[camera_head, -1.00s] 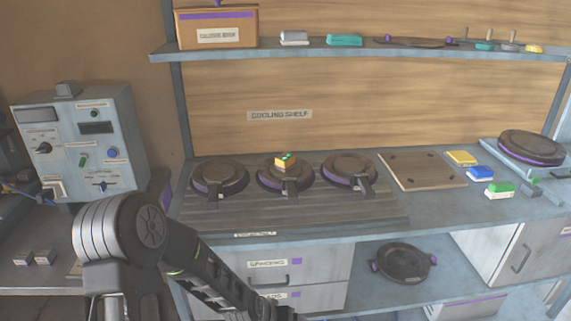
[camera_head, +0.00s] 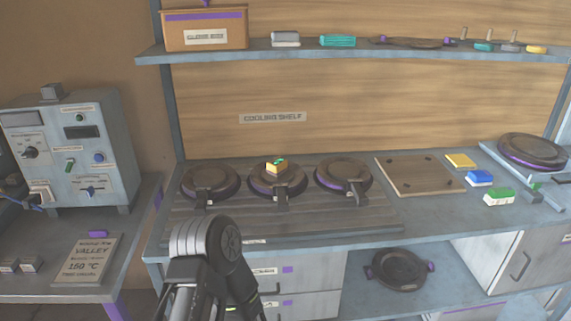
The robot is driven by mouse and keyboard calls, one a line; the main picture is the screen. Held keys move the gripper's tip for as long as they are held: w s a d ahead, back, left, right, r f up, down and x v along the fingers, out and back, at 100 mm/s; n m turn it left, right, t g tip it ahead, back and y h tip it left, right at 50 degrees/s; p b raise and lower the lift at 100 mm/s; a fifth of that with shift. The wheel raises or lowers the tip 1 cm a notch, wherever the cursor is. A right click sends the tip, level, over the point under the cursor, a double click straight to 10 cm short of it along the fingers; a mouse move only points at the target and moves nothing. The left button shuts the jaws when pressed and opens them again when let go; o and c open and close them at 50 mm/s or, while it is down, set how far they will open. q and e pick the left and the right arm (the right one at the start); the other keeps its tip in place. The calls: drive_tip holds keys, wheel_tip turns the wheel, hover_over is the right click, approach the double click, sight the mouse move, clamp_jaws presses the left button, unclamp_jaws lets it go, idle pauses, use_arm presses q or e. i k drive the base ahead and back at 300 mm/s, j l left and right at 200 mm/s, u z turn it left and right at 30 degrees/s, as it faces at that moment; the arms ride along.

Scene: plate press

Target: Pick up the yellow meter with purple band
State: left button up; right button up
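I cannot pick out a purple band on any yellow thing at this size. A small yellow block with a green top (camera_head: 276,166) sits on the middle round dark plate (camera_head: 277,186) of the rack. A flat yellow block (camera_head: 460,160) lies on the counter right of the wooden board. A small yellow piece (camera_head: 536,49) lies at the right end of the upper shelf. One of my arms rises at the bottom, left of centre, below the rack; its gripper is out of the picture. My other gripper is not in view either.
Round plates (camera_head: 209,184) and (camera_head: 343,177) flank the middle one. A wooden board (camera_head: 420,175), blue block (camera_head: 480,178) and green-white block (camera_head: 498,196) lie to the right. A control box (camera_head: 75,145) stands left. A dark round plate (camera_head: 399,270) lies on the lower shelf.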

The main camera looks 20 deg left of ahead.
sight(276, 167)
drive_tip(key=i+l, duration=0.2)
drive_tip(key=i, duration=0.15)
drive_tip(key=i+l, duration=0.15)
drive_tip(key=i, duration=0.2)
drive_tip(key=i+l, duration=0.2)
drive_tip(key=i, duration=0.15)
